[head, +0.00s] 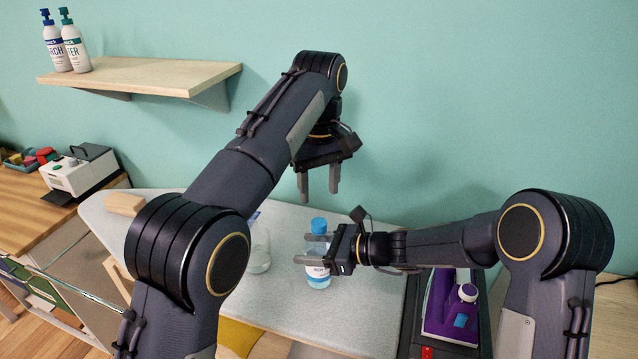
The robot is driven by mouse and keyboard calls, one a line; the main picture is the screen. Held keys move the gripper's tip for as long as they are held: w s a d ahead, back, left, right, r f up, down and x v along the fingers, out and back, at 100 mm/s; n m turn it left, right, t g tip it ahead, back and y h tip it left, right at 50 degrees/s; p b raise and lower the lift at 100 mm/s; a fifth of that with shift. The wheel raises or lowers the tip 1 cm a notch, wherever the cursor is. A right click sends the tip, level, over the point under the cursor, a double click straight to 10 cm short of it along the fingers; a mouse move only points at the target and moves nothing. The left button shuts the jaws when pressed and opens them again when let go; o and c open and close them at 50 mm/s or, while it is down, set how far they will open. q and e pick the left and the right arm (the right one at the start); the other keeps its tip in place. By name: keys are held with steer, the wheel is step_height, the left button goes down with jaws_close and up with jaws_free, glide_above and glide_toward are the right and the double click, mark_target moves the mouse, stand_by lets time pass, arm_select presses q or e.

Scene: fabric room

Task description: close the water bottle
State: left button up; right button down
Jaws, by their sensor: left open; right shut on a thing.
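The water bottle (317,277) is clear with a white label and a blue cap (319,226) at its top. It stands upright on the ironing board (283,305). My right gripper (313,248) comes in from the right and is shut on the bottle's upper body, below the cap. My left gripper (319,196) is open and points down, above and slightly behind the bottle, with nothing between its fingers. From this view I cannot tell whether the cap is seated on the bottle's neck.
A clear container (259,252) stands left of the bottle, partly behind my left arm. A purple iron (452,305) rests on a dark stand at the right. A wooden shelf (150,76) with two pump bottles (75,47) is on the wall at upper left.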

mark_target(319, 222)
arm_select(q)
steer(key=shift+f, duration=3.9)
steer(key=c, duration=1)
steer(key=m, duration=0.5)
steer(key=shift+m, duration=0.3)
jaws_close()
steer(key=m, duration=0.6)
steer(key=o, duration=1.1)
jaws_free()
steer(key=shift+c, duration=0.2)
steer(key=shift+r, duration=2.25)
